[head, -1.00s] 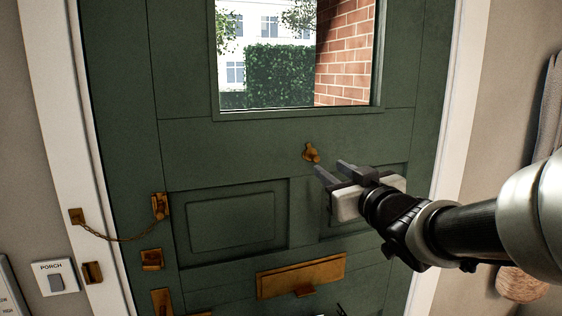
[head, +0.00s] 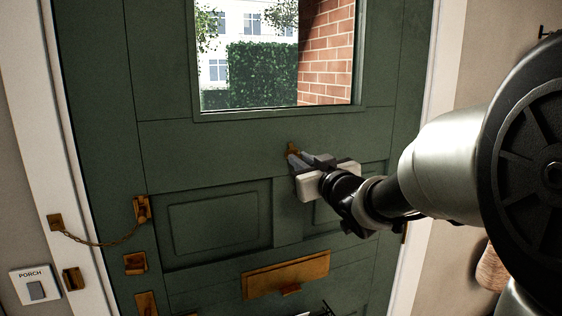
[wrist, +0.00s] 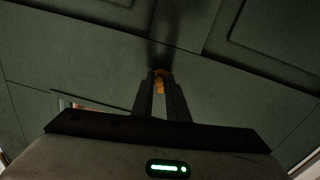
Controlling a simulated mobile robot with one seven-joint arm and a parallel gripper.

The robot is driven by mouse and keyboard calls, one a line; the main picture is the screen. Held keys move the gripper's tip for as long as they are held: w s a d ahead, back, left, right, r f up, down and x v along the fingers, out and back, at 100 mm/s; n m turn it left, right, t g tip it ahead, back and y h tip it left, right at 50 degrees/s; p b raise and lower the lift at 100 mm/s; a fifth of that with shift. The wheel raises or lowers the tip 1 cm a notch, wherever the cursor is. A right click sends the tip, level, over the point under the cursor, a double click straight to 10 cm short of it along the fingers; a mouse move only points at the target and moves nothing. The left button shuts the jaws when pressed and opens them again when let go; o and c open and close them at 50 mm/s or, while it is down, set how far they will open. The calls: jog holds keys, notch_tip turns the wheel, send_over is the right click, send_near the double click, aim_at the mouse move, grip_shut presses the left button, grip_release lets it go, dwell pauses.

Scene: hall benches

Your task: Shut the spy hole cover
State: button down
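The brass spy hole cover (head: 292,149) is on the green door (head: 205,148), below the window, and its lower part is hidden behind my fingers in the head view. My gripper (head: 303,160) is at the cover, its two grey fingers pointing at the door. In the wrist view the brass cover (wrist: 160,79) shows at and between the fingertips of my gripper (wrist: 160,82). A narrow gap stands between the fingers. I cannot tell whether they touch the brass, and the spy hole itself is not visible.
A brass letter plate (head: 286,274) lies below the gripper. A door chain (head: 100,239) and brass latch fittings (head: 142,209) are at the door's left. A switch marked PORCH (head: 36,288) is on the left wall. The door face around the cover is clear.

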jog(key=m, duration=0.3)
jog(key=shift+s+a+f, duration=0.1)
jog(key=shift+s+a, duration=0.05)
jog(key=shift+a, duration=0.25)
jog(key=c, duration=1.7)
grip_release()
jog(key=shift+c, duration=0.2)
jog(key=v, duration=1.7)
jog(key=shift+s+d+b, duration=0.2)
jog(key=shift+b, duration=0.2)
jog(key=shift+m, duration=0.3)
